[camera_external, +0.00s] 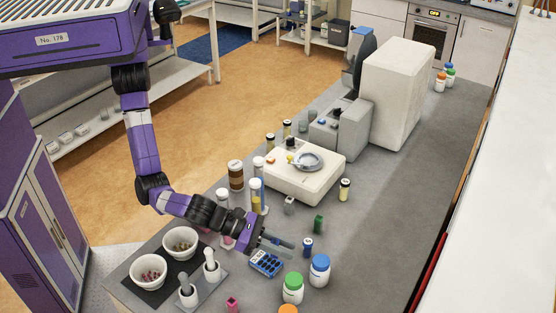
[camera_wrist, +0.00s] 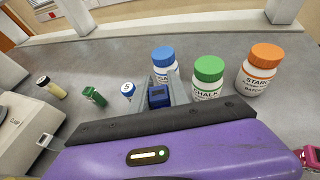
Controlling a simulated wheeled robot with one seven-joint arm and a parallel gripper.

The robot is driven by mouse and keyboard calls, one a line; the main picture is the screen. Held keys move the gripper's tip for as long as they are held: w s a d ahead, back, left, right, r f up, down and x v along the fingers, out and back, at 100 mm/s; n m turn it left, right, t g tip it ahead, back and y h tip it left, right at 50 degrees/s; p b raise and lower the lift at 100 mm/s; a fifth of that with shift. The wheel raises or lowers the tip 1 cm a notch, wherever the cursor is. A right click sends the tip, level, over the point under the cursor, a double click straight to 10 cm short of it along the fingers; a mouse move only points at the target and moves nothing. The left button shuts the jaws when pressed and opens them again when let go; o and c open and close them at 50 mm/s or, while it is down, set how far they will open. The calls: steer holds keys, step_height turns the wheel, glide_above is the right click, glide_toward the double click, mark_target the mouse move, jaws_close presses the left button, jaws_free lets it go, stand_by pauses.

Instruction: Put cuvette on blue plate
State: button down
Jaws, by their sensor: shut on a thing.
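My gripper (camera_external: 278,242) reaches out level above the bench, near the blue plate (camera_external: 266,264), which has rows of dark wells. The plate lies just below and in front of my fingers in the external view. In the wrist view my gripper (camera_wrist: 160,94) is shut on a small dark blue block (camera_wrist: 158,97), which seems to be the cuvette. The purple hand covers the lower part of the wrist view, and I cannot make out the plate there.
Bottles with blue (camera_external: 320,268), green (camera_external: 293,289) and orange (camera_wrist: 258,72) caps stand ahead. Mortars (camera_external: 148,271) and pestles are near my arm. A white scale (camera_external: 305,172) stands behind.

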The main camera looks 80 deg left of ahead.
steer(key=shift+f, duration=2.2)
steer(key=shift+f, duration=0.15)
steer(key=c, duration=1.3)
jaws_free()
steer(key=shift+o, duration=0.2)
steer(key=shift+s+a+r, duration=0.1)
steer(key=shift+s+r, duration=0.05)
steer(key=shift+r, duration=0.05)
steer(key=v, duration=0.4)
steer(key=shift+s+r, duration=0.1)
steer(key=shift+s, duration=0.1)
step_height(320, 180, up, 7)
steer(key=shift+b, duration=0.3)
steer(key=shift+a, duration=0.1)
